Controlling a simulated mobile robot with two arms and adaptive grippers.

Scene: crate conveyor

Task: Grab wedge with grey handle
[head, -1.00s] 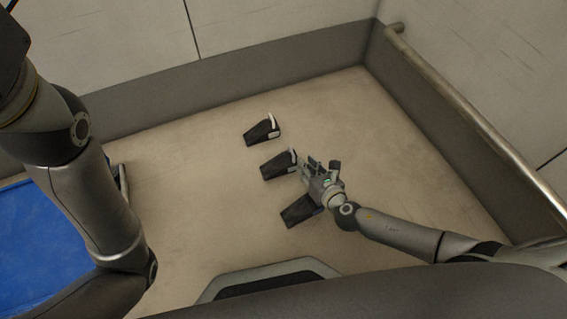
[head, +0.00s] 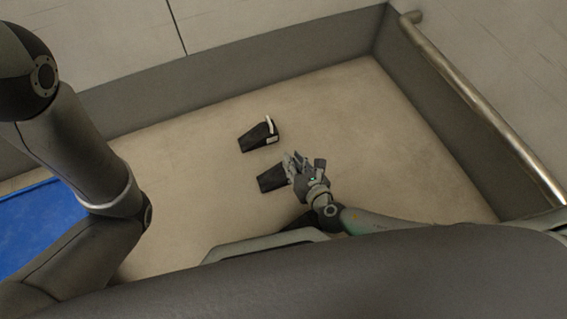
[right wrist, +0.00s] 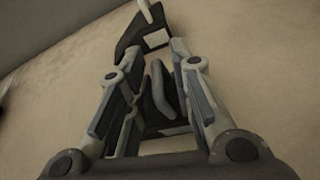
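In the head view, a dark wedge (head: 270,179) lies on the floor, partly hidden behind my right gripper (head: 297,165). In the right wrist view, that wedge's grey handle (right wrist: 164,92) stands upright between the two fingers of my open right gripper (right wrist: 156,52). A gap shows on each side of the handle. A second dark wedge (head: 258,137) with a white handle lies farther off; it also shows past the fingertips in the right wrist view (right wrist: 130,42). My left arm crosses the left of the head view, but its gripper is out of sight.
A dark object (head: 298,222), mostly covered by my right arm, lies nearer to me. A blue surface (head: 35,225) is at left. Grey lower walls and a metal rail (head: 480,105) bound the floor at the back and right. Floor around the wedges is clear.

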